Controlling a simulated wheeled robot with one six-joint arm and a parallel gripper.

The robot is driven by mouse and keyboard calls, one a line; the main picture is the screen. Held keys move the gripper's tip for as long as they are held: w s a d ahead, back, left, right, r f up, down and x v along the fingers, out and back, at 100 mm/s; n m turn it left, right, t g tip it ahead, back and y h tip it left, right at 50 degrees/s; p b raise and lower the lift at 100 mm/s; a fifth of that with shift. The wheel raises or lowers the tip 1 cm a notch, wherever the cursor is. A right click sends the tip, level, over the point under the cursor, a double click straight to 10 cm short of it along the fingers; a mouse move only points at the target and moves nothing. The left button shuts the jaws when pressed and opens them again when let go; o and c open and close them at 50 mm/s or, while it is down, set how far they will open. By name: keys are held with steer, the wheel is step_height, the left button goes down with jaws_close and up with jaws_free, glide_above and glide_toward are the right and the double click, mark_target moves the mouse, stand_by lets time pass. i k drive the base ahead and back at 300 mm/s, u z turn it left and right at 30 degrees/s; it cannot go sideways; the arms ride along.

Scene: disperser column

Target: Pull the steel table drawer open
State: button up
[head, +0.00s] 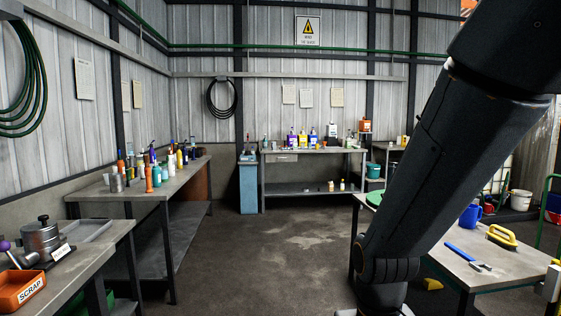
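The steel table (335,150) stands against the back wall, far from me. Its drawer (283,158) is a small pale front under the left part of the tabletop, and it looks closed. A small handle seems to show on the front, but it is too small to make out. My black arm fills the right side of the head view and bends near the bottom. My gripper is out of the picture, so its state and place do not show.
A blue cabinet (249,187) stands just left of the steel table. A bench with bottles (160,190) lines the left; a table with a blue mug (470,216) and brush (501,236) is at right. The floor (265,250) between is clear.

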mark_target(272, 157)
steer(key=z, duration=0.25)
steer(key=i, duration=8.95)
steer(key=z, duration=2.3)
